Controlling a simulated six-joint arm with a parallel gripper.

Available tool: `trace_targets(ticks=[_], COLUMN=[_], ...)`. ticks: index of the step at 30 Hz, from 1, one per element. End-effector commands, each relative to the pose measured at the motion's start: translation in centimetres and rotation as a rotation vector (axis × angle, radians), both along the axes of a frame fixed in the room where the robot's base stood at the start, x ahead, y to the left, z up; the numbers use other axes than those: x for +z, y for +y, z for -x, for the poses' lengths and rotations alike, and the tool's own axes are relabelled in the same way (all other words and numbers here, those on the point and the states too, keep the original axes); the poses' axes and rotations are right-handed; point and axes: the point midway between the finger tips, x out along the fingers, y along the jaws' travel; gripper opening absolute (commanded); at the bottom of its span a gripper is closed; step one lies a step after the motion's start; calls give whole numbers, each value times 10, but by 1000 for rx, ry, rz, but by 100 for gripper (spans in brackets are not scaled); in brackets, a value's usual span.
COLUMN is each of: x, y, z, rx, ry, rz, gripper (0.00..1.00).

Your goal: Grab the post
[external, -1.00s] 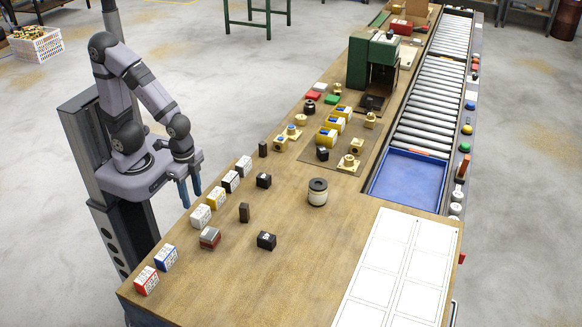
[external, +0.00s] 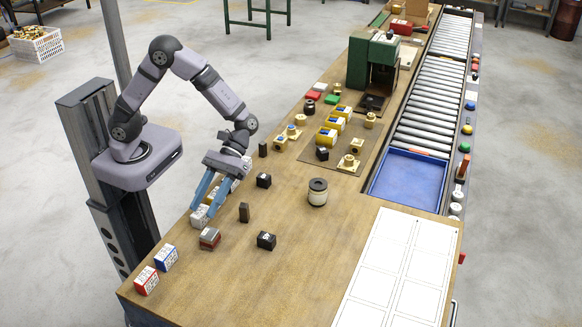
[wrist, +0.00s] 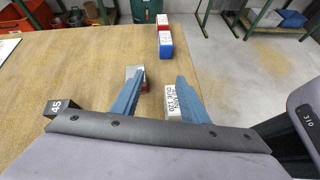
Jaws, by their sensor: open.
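No thing is labelled as a post; two small dark brown upright blocks look post-like. One (external: 244,212) stands on the wooden bench just right of my fingertips, the other (external: 263,149) farther back. My gripper (external: 206,209) is open and empty, its blue fingers pointing down over the bench's left edge, apart from both brown blocks. A white box (external: 199,218) is close by the fingertips. In the wrist view, the white box (wrist: 172,103) shows beside the right finger of my gripper (wrist: 160,77), and neither brown block can be made out.
A grey-and-red block (external: 209,238) is just in front of the fingers. Black cubes (external: 266,241) (external: 264,181) and a black-and-cream cylinder (external: 317,192) stand to the right. Blue (external: 166,258) and red (external: 146,281) boxes are at the near left. Bench between is bare.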

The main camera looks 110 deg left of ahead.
Motion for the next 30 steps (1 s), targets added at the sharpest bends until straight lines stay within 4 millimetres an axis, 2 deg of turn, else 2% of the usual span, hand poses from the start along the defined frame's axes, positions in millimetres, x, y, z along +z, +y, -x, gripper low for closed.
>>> trace_targets(ticks=[1, 3, 6, 9, 12, 17, 30], x=[-1, -3, -5, -7, -25, -34, -42], y=[12, 27, 48, 65, 81, 90, 70], z=[-18, -40, -66, -83, -82, -81, -84], rx=[75, 167, 278, 354, 368, 374, 370], ry=[22, 39, 58, 66, 88, 100, 100], rz=[44, 100, 171, 223, 191, 170, 167], gripper=[41, 41, 41, 41, 41, 41, 41])
